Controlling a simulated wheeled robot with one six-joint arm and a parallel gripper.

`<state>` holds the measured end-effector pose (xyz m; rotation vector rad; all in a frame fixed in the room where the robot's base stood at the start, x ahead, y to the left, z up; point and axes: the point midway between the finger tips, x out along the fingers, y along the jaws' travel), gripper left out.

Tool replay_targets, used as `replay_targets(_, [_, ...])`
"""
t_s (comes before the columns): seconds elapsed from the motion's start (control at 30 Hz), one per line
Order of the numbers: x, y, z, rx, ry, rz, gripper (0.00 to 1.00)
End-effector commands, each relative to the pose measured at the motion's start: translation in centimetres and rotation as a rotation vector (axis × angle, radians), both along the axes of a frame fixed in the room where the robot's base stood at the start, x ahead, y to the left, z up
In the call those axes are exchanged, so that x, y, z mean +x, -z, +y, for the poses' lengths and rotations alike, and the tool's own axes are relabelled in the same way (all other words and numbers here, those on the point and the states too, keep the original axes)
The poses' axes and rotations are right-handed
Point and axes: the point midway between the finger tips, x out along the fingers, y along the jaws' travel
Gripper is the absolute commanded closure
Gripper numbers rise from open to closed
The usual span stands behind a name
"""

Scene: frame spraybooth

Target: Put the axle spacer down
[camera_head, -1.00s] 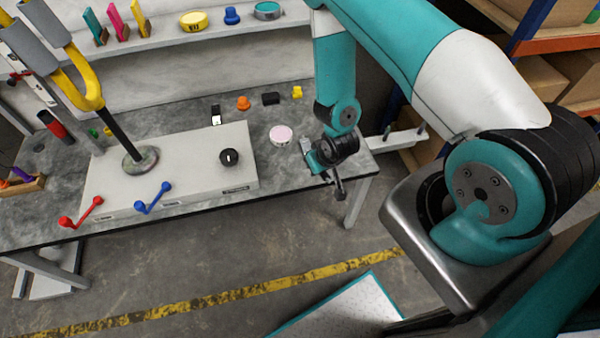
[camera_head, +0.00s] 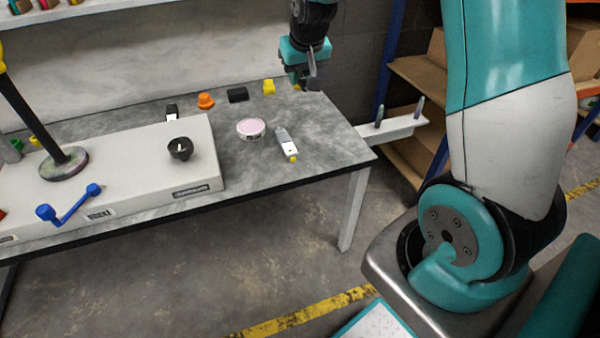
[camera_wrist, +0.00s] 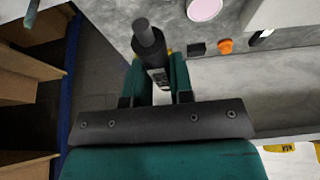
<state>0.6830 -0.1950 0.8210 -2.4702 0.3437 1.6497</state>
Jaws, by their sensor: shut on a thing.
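The axle spacer, taken to be the dark grey stepped cylinder (camera_wrist: 150,42) in the wrist view, sits between the teal fingers of my gripper (camera_wrist: 157,78). My gripper is shut on it, and its thinner end points away from the palm. In the head view my gripper (camera_head: 305,68) hangs above the back right part of the grey workbench (camera_head: 325,130). A small grey piece (camera_head: 311,62) shows at its fingers there. The spacer's lower part is partly hidden by the fingers.
On the bench are a grey device with a yellow tip (camera_head: 285,140), a pink-topped round tin (camera_head: 251,129), an orange knob (camera_head: 206,101), a black block (camera_head: 237,94) and a yellow piece (camera_head: 268,87). A white raised fixture (camera_head: 130,165) fills the left. The bench's right corner is clear.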

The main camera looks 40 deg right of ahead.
Motion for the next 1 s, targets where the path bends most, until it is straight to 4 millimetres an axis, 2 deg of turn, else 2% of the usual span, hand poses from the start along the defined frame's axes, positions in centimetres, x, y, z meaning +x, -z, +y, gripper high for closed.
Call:
replay_targets(0.17, [-0.2,1.8,-0.1,0.002,0.006,0.006,1.0])
replay_targets(0.5, [-0.3,11.4,-0.1,0.002,0.004,0.008,1.0])
replay_targets(0.6, [-0.2,13.5,-0.1,0.001,0.004,0.005,1.0])
replay_targets(0.7, [-0.2,14.9,-0.1,0.001,0.004,0.003,1.0])
replay_targets(0.87, [-0.2,15.8,-0.1,0.001,0.004,0.002,1.0])
replay_targets(1.0, [-0.2,17.8,-0.1,0.001,0.004,0.004,1.0])
